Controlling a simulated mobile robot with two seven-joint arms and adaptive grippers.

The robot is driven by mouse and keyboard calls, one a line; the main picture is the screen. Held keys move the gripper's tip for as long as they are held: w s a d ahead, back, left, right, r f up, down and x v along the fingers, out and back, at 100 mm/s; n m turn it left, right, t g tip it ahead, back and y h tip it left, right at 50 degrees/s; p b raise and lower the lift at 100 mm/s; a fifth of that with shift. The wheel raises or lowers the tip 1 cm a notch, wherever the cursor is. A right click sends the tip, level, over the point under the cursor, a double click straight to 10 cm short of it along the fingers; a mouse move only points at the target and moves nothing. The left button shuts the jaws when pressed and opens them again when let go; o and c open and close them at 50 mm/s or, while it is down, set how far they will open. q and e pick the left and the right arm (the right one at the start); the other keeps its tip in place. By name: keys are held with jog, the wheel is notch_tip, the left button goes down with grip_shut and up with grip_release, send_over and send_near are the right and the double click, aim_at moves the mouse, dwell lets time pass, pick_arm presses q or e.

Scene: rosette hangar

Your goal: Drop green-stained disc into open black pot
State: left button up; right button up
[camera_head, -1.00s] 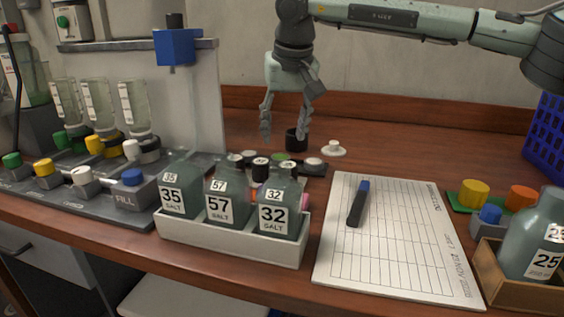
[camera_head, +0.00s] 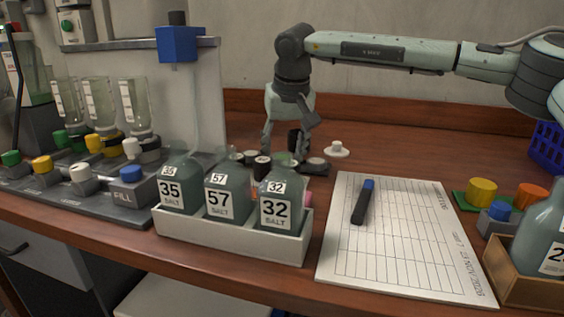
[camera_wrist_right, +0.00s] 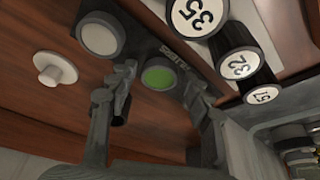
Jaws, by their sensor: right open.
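The green-stained disc (camera_head: 286,157) lies in a dark holder behind the salt bottles. In the right wrist view the green disc (camera_wrist_right: 159,77) shows between the fingertips of my right gripper (camera_wrist_right: 160,80). The right gripper (camera_head: 287,149) is open and points down, its fingers low around the disc and not closed on it. The black pot (camera_head: 294,138) stands just behind the gripper, partly hidden by a finger; in the wrist view a finger also covers part of it. My left gripper is not in view.
Bottles 35, 57 and 32 stand in a white tray (camera_head: 230,235) in front of the disc holder. A white knobbed lid (camera_head: 336,150) lies right of the pot. A pale disc (camera_wrist_right: 99,39) sits beside the green one. A clipboard sheet (camera_head: 400,255) with a marker lies to the right.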

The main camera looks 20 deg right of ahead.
jog(key=c, duration=0.8)
jog(key=shift+c, duration=0.4)
jog(key=shift+r, duration=0.15)
jog(key=shift+r+p, duration=1.4)
jog(key=shift+p, duration=0.1)
